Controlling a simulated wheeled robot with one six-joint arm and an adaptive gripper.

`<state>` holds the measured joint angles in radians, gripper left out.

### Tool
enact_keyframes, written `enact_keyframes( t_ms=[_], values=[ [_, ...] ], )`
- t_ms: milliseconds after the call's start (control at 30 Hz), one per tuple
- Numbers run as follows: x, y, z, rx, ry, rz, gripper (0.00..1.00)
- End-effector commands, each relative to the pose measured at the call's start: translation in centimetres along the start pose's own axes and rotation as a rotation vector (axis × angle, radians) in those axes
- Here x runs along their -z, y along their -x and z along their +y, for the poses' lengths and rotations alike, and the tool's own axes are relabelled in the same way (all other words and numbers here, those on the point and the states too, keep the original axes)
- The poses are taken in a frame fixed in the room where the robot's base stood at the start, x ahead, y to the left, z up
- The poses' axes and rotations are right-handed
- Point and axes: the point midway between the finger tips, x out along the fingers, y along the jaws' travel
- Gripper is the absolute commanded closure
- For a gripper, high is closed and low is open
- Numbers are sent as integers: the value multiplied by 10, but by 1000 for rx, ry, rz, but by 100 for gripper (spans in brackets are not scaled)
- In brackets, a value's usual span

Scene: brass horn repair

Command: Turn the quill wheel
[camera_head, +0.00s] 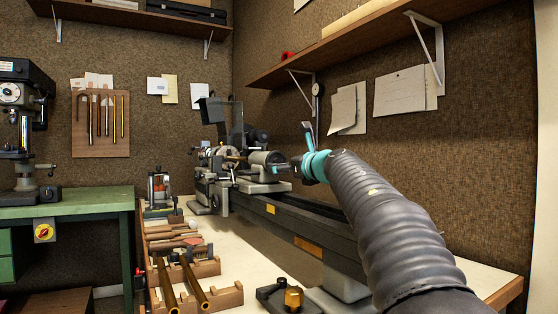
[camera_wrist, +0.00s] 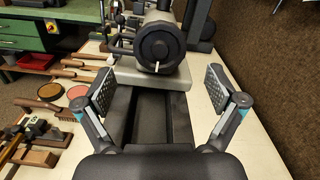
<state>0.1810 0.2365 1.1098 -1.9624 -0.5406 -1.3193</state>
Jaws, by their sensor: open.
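My gripper (camera_wrist: 159,89) is open and empty, with one padded finger on each side and a gap before the wheel. In the head view my gripper (camera_head: 294,152) is at the near end of the tailstock (camera_head: 262,160). There the wheel is largely hidden by my gripper.
The lathe bed (camera_head: 290,222) runs along the bench below my arm. Wooden racks of tools (camera_head: 212,268) stand to the left. A brass cylinder (camera_head: 293,297) on a dark base is at the front. A wall shelf (camera_head: 340,48) is above. A drill press (camera_head: 22,110) stands far left.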

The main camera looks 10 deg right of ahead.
Motion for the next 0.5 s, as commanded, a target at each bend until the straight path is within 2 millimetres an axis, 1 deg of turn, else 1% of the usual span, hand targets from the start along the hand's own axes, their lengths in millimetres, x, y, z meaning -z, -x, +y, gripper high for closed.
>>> enact_keyframes(
  t_ms=[33, 200, 333, 500],
  values=[
    [-2, -10, 0, -2, -1, 1, 6],
    [-2, -33, 0, 0, 0, 0, 6],
    [-2, -43, 0, 0, 0, 0, 6],
    [0, -49, 0, 0, 0, 0, 6]
  ],
)
